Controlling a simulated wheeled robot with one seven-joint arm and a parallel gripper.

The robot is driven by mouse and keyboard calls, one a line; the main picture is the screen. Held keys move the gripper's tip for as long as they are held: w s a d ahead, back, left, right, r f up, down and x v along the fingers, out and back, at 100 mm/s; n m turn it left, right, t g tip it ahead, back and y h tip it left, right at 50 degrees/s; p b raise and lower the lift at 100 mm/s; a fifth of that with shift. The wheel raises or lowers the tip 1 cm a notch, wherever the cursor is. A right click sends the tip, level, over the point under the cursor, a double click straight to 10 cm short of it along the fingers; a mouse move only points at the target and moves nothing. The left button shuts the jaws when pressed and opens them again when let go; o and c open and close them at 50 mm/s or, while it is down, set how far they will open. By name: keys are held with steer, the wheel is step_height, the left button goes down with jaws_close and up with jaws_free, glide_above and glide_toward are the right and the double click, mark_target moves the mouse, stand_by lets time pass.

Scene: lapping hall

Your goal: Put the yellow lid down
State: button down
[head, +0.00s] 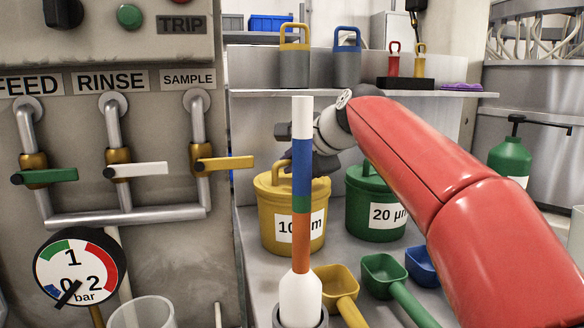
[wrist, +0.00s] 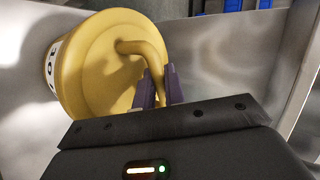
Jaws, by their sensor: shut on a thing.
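The yellow lid (wrist: 108,62) is a round disc with a bent handle (wrist: 145,47), seen close in the wrist view. My gripper (wrist: 158,86) has its purple fingers shut on that handle. In the head view the lid (head: 268,186) is at the top of the yellow tub (head: 272,222) with a partly covered "10 µm" label. The lid looks in line with the tub's rim; I cannot tell whether it is fully seated. The striped post hides part of the lid and gripper in the head view.
The striped post (head: 302,188) stands in front of the tub. A green 20 µm tub (head: 373,213) stands to its right. Yellow (head: 336,282), green (head: 381,270) and blue (head: 421,266) scoops lie in front. A shelf (head: 440,94) with weights is above.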

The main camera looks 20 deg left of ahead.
steer(key=c, duration=1.5)
jaws_free()
steer(key=v, duration=1.2)
